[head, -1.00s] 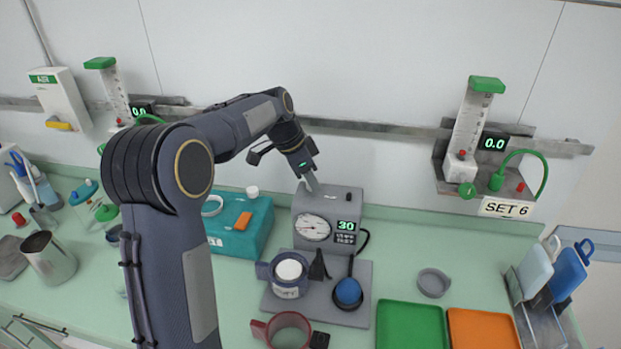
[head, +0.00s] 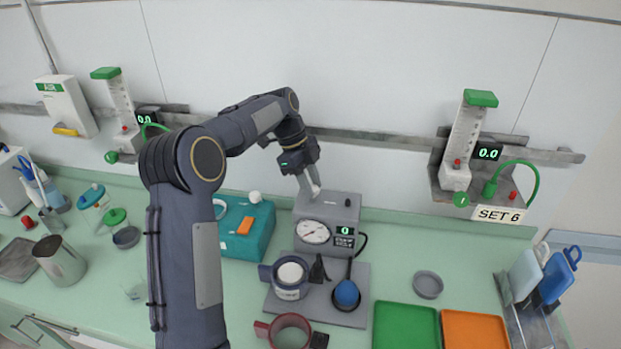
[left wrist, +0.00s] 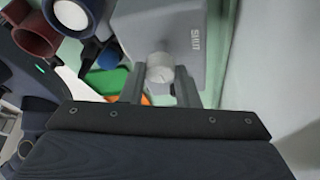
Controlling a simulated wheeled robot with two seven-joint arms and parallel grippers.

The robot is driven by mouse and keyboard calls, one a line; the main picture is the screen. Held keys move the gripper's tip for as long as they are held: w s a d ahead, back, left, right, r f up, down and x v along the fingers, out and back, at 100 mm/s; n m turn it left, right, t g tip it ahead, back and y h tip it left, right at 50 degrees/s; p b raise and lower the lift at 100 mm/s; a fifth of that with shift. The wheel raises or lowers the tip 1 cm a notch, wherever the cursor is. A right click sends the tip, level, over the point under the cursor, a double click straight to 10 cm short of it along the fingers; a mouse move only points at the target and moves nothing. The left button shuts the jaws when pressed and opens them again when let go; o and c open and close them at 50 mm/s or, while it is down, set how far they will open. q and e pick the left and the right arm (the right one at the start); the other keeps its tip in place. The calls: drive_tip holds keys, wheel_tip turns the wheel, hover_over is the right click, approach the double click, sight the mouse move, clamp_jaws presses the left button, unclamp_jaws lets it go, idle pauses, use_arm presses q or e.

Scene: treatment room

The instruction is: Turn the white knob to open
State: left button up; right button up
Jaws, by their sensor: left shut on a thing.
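A grey box with a round dial (head: 313,231) and a lit green display reading 0 (head: 345,230) stands on the counter. My left gripper (head: 312,188) reaches down onto its top from behind. In the left wrist view, the white knob (left wrist: 160,69) sits between the two fingers of my left gripper (left wrist: 161,88), which are shut on it. The word SHUT (left wrist: 195,41) is printed on the grey box beside the knob. In the head view the fingers largely hide the knob. My right gripper is not in view.
In front of the box are a blue-handled pot (head: 290,278), a blue ball (head: 346,294) and a dark red mug (head: 290,331). A teal case (head: 232,242) stands left. Green (head: 405,328) and orange (head: 474,330) trays lie right. A wall rail runs behind.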

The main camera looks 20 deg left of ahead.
use_arm(q)
drive_tip(key=shift+m, duration=0.5)
drive_tip(key=o, duration=1)
drive_tip(key=shift+c, duration=0.2)
drive_tip(key=v, duration=0.7)
drive_tip(key=shift+r, duration=0.4)
drive_tip(key=shift+w+a, duration=0.15)
